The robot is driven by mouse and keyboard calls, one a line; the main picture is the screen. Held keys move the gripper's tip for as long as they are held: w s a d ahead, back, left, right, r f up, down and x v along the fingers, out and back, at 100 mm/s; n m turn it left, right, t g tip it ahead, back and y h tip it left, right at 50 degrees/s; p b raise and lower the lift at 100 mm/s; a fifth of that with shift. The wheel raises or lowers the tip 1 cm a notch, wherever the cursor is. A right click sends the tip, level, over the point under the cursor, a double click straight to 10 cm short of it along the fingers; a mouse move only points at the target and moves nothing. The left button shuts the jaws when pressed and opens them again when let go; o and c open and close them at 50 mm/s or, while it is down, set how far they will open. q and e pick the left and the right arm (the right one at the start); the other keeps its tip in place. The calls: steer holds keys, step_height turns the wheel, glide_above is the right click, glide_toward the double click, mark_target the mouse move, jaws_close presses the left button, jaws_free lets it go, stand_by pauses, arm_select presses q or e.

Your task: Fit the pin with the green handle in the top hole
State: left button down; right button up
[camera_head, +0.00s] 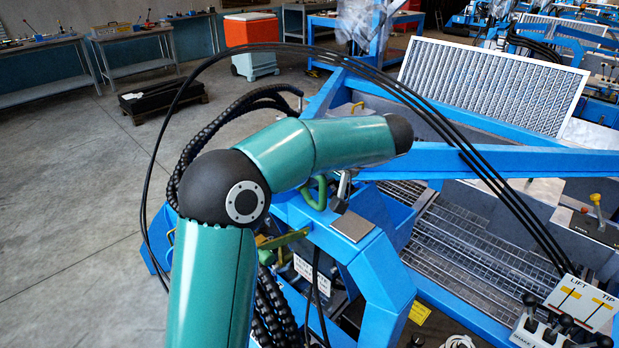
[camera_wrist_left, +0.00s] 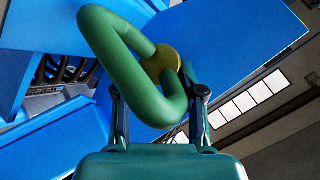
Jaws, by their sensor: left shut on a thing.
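The pin's green handle (camera_wrist_left: 130,65) is a thick bent loop close in front of my left wrist camera, with a round yellow part (camera_wrist_left: 163,64) beside it. My left gripper (camera_wrist_left: 158,93) is shut on the pin, with one finger on each side of the handle. In the head view, the green handle (camera_head: 316,193) shows just below my teal forearm, above the blue frame (camera_head: 385,280). The gripper is mostly hidden there by my arm. The pin's shank and the top hole cannot be made out. My right gripper is not in view.
A grey flat plate (camera_head: 352,226) sits on the blue frame near the handle. A blue beam (camera_head: 480,160) and black hoses (camera_head: 440,110) cross to the right. A lever panel (camera_head: 570,315) stands at lower right. Open concrete floor (camera_head: 80,240) lies at left.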

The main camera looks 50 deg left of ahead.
arm_select(q)
steer(key=shift+a+r, duration=0.1)
steer(key=shift+r, duration=0.05)
steer(key=c, duration=0.6)
jaws_free()
steer(key=shift+w+d+r, duration=0.1)
steer(key=shift+d, duration=0.2)
steer(key=v, duration=1.1)
steer(key=shift+d, duration=0.1)
